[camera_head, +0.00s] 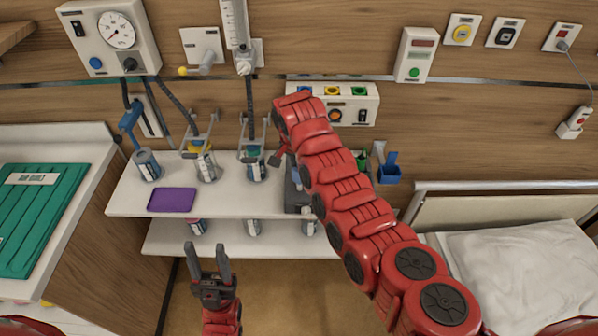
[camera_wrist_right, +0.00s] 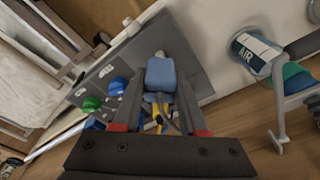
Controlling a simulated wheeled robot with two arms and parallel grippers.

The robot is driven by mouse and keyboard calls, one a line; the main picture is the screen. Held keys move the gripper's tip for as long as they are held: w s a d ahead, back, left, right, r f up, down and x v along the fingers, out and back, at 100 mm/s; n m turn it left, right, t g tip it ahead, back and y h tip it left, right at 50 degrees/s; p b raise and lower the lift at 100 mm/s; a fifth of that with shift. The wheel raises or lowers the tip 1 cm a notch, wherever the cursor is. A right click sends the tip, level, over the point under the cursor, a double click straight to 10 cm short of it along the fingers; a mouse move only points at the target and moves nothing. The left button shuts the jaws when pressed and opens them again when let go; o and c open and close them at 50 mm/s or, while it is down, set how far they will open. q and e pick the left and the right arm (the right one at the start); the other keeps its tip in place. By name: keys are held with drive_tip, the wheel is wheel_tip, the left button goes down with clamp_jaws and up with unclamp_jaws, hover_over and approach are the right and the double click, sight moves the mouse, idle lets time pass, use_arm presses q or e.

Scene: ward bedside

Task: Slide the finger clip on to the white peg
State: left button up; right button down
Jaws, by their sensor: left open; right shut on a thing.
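The blue finger clip (camera_wrist_right: 160,76) is between the fingers of my right gripper (camera_wrist_right: 160,98) in the right wrist view, and the gripper is shut on it. The clip is over the grey board (camera_wrist_right: 190,55). A small pale tip (camera_wrist_right: 160,54) shows just beyond the clip; I cannot tell whether it is the white peg or whether the clip touches it. In the head view my right arm covers most of the board and the right gripper. My left gripper (camera_head: 207,262) is open and empty, low in front of the shelves.
Blue (camera_wrist_right: 118,86) and green (camera_wrist_right: 92,103) items sit on the board. A labelled AIR bottle (camera_wrist_right: 253,50) hangs close by; several bottles line the wall in the head view. A purple pad (camera_head: 172,200) lies on the white shelf (camera_head: 125,195). A bed (camera_head: 510,255) stands right.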

drive_tip(key=shift+f+b, duration=0.4)
idle(0.5)
drive_tip(key=shift+f+b, duration=0.4)
drive_tip(key=shift+f, duration=0.2)
drive_tip(key=shift+b, duration=0.35)
idle(0.6)
drive_tip(key=shift+f, duration=0.25)
drive_tip(key=shift+f+b, duration=0.35)
drive_tip(key=shift+b, duration=0.15)
drive_tip(key=shift+f, duration=0.15)
drive_tip(key=shift+b, duration=0.3)
